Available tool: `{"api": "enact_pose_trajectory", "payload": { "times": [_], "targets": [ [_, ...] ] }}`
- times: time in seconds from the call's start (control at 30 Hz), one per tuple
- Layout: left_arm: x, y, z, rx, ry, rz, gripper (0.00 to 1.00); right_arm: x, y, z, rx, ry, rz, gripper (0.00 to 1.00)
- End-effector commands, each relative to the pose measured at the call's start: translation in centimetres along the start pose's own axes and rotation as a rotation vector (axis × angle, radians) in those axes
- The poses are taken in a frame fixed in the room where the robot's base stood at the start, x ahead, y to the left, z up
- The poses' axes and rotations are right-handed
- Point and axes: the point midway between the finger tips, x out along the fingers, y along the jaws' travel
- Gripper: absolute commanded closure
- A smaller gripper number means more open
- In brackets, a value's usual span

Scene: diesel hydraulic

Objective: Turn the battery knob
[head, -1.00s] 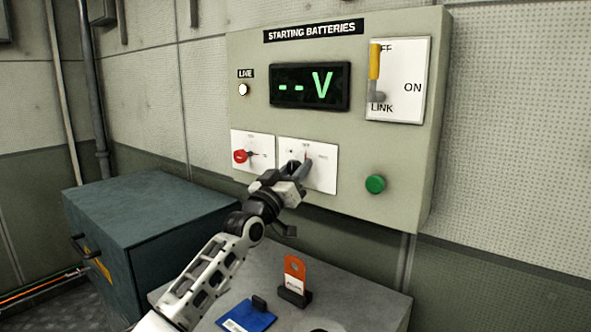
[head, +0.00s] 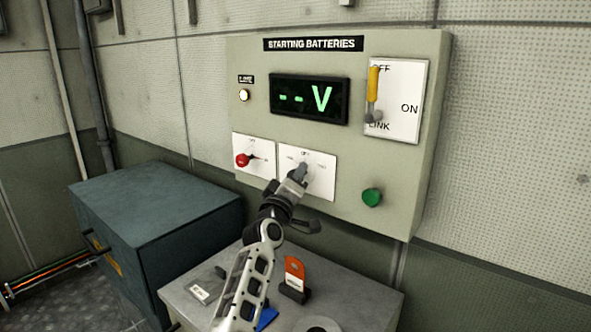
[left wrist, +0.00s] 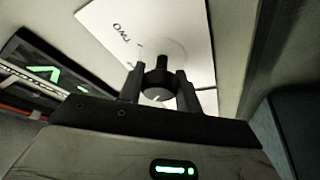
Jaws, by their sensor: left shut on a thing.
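The battery panel (head: 250,55) is a pale box on the wall headed STARTING BATTERIES. A white dial plate (head: 322,178) is on its lower middle, with small print around the knob. In the left wrist view, the dark round battery knob (left wrist: 158,78) stands out from that plate between two dark fingers. My left gripper (head: 301,172) is shut on this knob, and its fingers hide most of it in the head view. The display (head: 310,98) reads "-- V" in green. My right gripper is not in view.
A red knob (head: 243,160) is to the left, a green button (head: 372,197) to the right. A yellow-handled lever (head: 373,84) is above right. Below, a grey cabinet top (head: 350,302) bears an orange tag (head: 294,268) and a grey card (head: 203,289).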

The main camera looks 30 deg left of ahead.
Motion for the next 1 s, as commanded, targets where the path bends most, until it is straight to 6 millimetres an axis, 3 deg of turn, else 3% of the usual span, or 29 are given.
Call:
{"api": "enact_pose_trajectory", "payload": {
  "times": [0.4, 1.0],
  "targets": [
    [-0.02, 0.02, 0.11, -0.250, -0.001, -0.102, 0.89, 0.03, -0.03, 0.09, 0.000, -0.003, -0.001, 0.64],
    [-0.02, -0.07, 0.06, -0.317, -0.001, -0.131, 0.89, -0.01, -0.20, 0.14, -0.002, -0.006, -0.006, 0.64]
  ]
}}
